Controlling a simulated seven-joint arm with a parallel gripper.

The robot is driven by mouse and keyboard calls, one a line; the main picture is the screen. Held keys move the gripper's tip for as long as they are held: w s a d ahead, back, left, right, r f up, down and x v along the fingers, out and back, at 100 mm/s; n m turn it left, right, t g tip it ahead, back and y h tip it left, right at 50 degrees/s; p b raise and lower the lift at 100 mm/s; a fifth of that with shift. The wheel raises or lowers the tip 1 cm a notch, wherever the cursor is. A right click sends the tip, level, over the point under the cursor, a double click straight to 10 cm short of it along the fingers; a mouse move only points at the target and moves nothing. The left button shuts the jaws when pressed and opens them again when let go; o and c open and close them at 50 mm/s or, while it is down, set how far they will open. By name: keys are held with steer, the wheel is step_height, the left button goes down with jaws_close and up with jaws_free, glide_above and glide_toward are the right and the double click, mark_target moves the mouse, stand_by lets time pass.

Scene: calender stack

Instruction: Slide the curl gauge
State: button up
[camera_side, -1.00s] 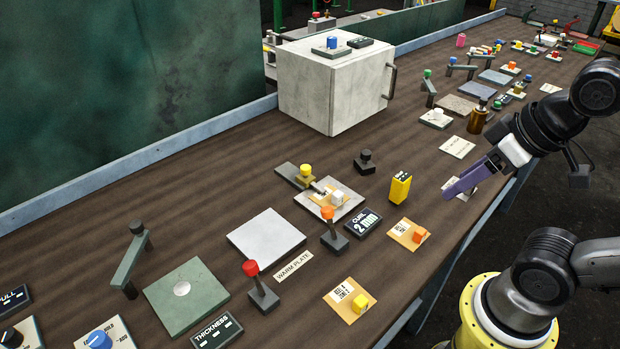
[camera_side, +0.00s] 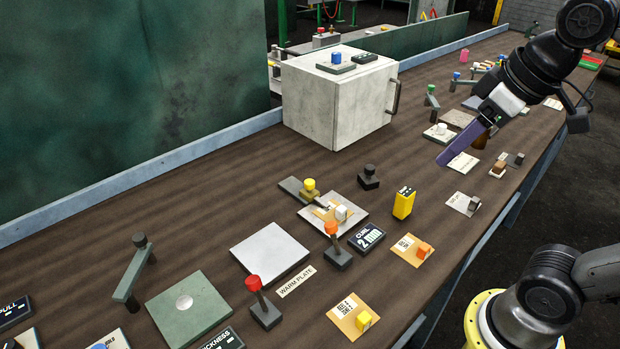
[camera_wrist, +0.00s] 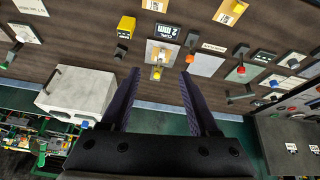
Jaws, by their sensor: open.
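The curl gauge (camera_side: 334,212) is a pale plate with a paper sheet and a white block on it. A slider with a yellow knob (camera_side: 309,184) stands on a dark rail at its left edge. A display reading "CURL 2 mm" (camera_side: 366,237) lies to its right. In the wrist view the gauge's plate (camera_wrist: 170,53) and yellow knob (camera_wrist: 156,73) show just beyond my fingertips. My gripper (camera_wrist: 161,72) is open and empty, with purple fingers apart. In the side view my gripper (camera_side: 440,162) hangs above the bench, right of the gauge and clear of it.
A white oven box (camera_side: 335,100) stands behind the gauge. A dark knob (camera_side: 369,176) and a yellow block (camera_side: 404,202) stand near it. An orange-topped lever (camera_side: 334,245) stands in front, with a warm plate (camera_side: 270,250) to the left.

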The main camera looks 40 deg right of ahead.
steer(key=w+r+g, duration=0.1)
steer(key=w+r, duration=0.4)
steer(key=w, duration=0.4)
steer(key=n+g, duration=0.2)
steer(key=g, duration=0.2)
glide_above(309, 181)
step_height(309, 181, down, 13)
step_height(309, 181, down, 14)
steer(key=shift+s+f, duration=0.1)
steer(key=shift+f, duration=0.05)
jaws_close()
